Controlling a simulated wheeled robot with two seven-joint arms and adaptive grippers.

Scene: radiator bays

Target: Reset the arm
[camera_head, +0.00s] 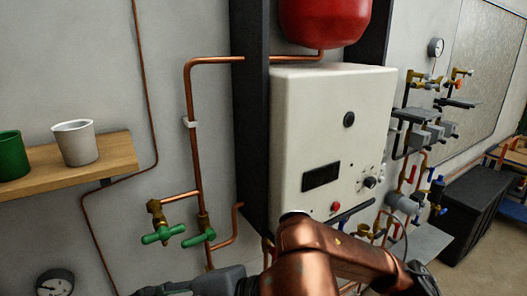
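One of my arms (312,252), copper-coloured, crosses the bottom of the head view in front of the white boiler's lower edge. It seems to come in from the right, so I take it for my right arm. A dark grey end part (205,284), probably its gripper, points left along the bottom edge and is partly cut off. Its fingertips do not show clearly, and I see nothing certain held in it. My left gripper is out of view.
The white boiler (310,120) hangs on the wall beside copper pipes with green-handled valves (163,234). A wooden shelf (115,150) at left holds a white cup (75,142) and a green cup (12,155). A red tank (325,18) is above. More valves and a black chest (478,208) stand right.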

